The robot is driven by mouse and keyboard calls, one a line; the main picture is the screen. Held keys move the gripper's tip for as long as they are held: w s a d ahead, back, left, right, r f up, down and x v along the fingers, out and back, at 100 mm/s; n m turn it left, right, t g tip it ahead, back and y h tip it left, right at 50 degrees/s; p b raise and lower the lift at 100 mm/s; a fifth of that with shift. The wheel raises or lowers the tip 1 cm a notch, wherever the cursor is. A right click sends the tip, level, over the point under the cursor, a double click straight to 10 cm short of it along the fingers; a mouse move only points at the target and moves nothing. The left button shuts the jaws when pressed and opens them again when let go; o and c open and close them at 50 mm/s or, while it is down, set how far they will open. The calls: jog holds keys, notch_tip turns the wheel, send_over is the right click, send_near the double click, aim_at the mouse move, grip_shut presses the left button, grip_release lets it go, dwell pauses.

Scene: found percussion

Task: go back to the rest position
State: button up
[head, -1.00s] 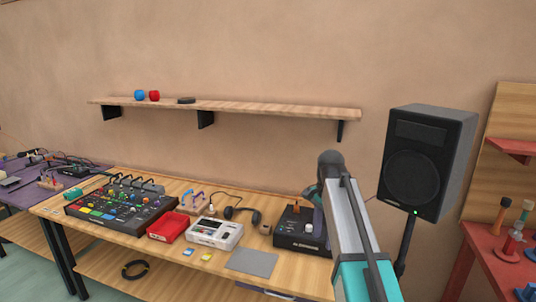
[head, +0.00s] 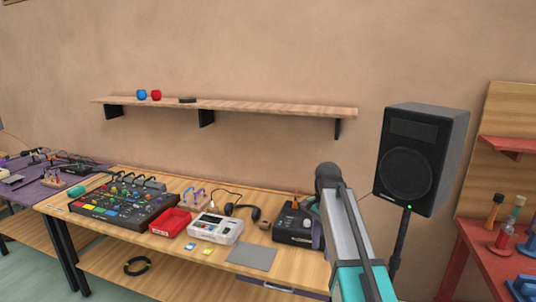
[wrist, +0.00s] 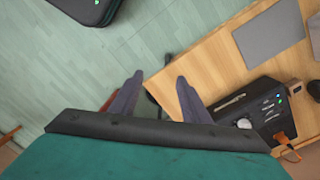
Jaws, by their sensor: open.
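My gripper (wrist: 158,82) is open in the wrist view, with its two grey-purple fingers apart and nothing held between them. It points down past the edge of the wooden table (wrist: 205,68), with the green floor showing beyond. In the head view my arm rises in front of the table's right end and hides most of the gripper; a little purple shows beside the black box (head: 292,236). That box also shows in the wrist view (wrist: 255,108), right of the fingers and apart from them.
A speaker (head: 420,158) on a stand is right of my arm, and a red bench (head: 480,255) is farther right. A wall shelf (head: 260,108) hangs above the table.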

jog(key=s+f+g, duration=0.2)
jog(key=s+f, duration=0.3)
jog(key=f, duration=0.5)
jog(key=s+f+n+g, duration=0.1)
jog(key=s+f, duration=0.4)
jog(key=f, duration=0.6)
jog(key=s+f+g, duration=0.2)
jog(key=s+f, duration=0.4)
jog(key=f, duration=0.4)
jog(key=s+f+n, duration=0.6)
jog(key=s+f, duration=0.4)
jog(key=s, duration=0.3)
jog(key=s+f+n, duration=0.5)
jog(key=s+f, duration=0.6)
jog(key=s, duration=0.2)
jog(key=shift+s+n, duration=0.2)
jog(key=shift+n, duration=0.2)
jog(key=shift+a, duration=0.15)
